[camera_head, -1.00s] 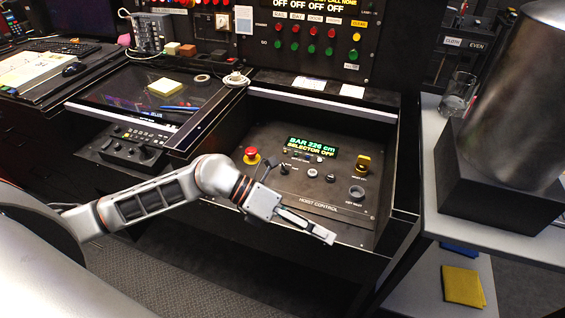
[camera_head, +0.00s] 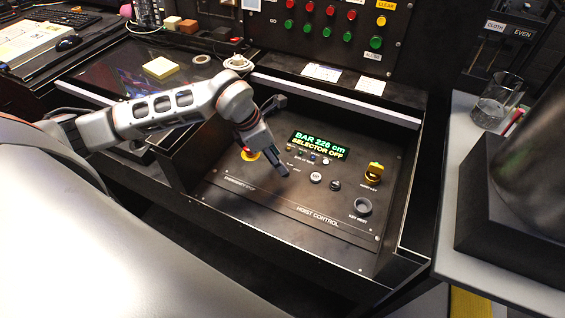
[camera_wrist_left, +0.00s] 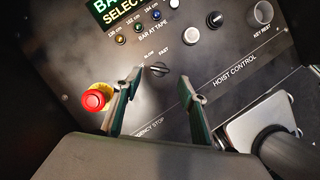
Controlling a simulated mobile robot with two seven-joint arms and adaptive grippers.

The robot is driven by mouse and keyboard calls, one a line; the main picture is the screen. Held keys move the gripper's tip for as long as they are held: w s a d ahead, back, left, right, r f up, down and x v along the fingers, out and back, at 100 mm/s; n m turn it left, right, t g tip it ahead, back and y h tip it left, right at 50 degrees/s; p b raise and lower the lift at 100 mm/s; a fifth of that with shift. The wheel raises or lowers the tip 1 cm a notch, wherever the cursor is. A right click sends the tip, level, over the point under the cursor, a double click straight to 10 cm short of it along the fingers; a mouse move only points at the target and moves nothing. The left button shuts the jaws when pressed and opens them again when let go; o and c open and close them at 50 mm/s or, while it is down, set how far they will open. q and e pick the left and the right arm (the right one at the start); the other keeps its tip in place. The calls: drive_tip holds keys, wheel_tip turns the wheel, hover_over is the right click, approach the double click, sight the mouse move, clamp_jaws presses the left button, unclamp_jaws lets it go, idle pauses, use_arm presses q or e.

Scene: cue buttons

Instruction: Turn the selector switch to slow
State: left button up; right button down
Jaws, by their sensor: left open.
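The selector switch (camera_wrist_left: 159,69), a small black knob between the labels SLOW and FAST, shows in the left wrist view; in the head view my left gripper seems to cover it. The display (camera_head: 318,145) on the hoist control panel (camera_head: 262,190) reads "BAR 226 cm" and "SELECTOR OFF". My left gripper (camera_head: 281,138) is open and empty over the left part of the panel. In the left wrist view its fingers (camera_wrist_left: 162,84) stand either side of the knob; whether they touch it cannot be told. My right gripper is not in view.
A red emergency stop (camera_wrist_left: 95,98) with a yellow collar lies just left of the fingers. A raised frame edge (camera_head: 320,97) borders the panel's back.

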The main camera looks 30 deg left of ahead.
use_arm(q)
drive_tip(key=x, duration=0.2)
drive_tip(key=shift+d+f, duration=0.1)
drive_tip(key=shift+f, duration=0.2)
drive_tip(key=shift+w+d+f, duration=0.1)
drive_tip(key=shift+w+f, duration=0.1)
drive_tip(key=shift+f, duration=0.2)
drive_tip(key=shift+w, duration=0.1)
drive_tip(key=c, duration=1.1)
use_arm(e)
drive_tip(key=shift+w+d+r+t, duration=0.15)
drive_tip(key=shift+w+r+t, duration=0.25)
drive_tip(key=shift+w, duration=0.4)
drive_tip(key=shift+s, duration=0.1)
